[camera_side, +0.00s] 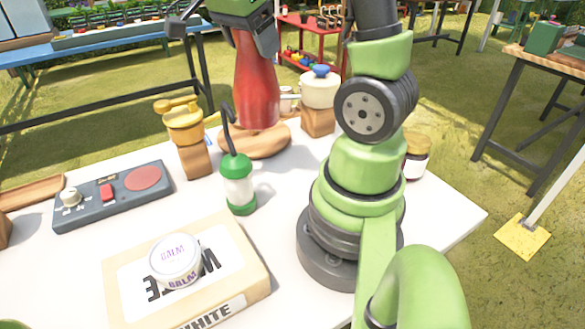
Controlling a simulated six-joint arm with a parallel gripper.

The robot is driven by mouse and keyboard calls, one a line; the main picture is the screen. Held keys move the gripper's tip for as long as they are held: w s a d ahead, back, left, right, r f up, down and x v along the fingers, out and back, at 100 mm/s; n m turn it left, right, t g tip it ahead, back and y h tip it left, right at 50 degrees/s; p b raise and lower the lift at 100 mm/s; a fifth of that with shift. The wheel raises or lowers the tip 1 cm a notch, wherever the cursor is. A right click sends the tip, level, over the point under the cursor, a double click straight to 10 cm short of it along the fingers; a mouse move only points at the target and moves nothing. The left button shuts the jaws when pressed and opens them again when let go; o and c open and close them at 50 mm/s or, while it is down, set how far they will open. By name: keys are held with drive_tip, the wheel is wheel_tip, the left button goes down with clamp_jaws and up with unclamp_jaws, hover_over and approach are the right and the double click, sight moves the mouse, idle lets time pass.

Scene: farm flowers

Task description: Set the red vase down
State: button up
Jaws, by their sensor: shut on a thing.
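The red vase (256,88) stands upright behind the middle of the white table. Its base is over the round wooden board (262,146) and looks to be on it or just above it; I cannot tell whether they touch. My gripper (228,34) is at the top of the vase, near the upper edge of the view, and is shut on its upper part. The vase's neck and mouth are hidden behind my gripper.
A yellow-topped item on a wooden block (187,135) stands left of the board, and a white pot with a blue knob (320,88) stands right. A green-and-white bottle (238,183) is in front. A control box (112,195) and a balm jar (176,259) on a carton (235,265) are nearer.

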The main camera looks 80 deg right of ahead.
drive_tip(key=s+d+f+m+g+y, duration=0.2)
drive_tip(key=s+f+m+y, duration=0.2)
drive_tip(key=s+m, duration=0.55)
drive_tip(key=w+f+m, duration=0.3)
drive_tip(key=f, duration=0.6)
drive_tip(key=shift+a+f, duration=0.1)
drive_tip(key=o, duration=1.5)
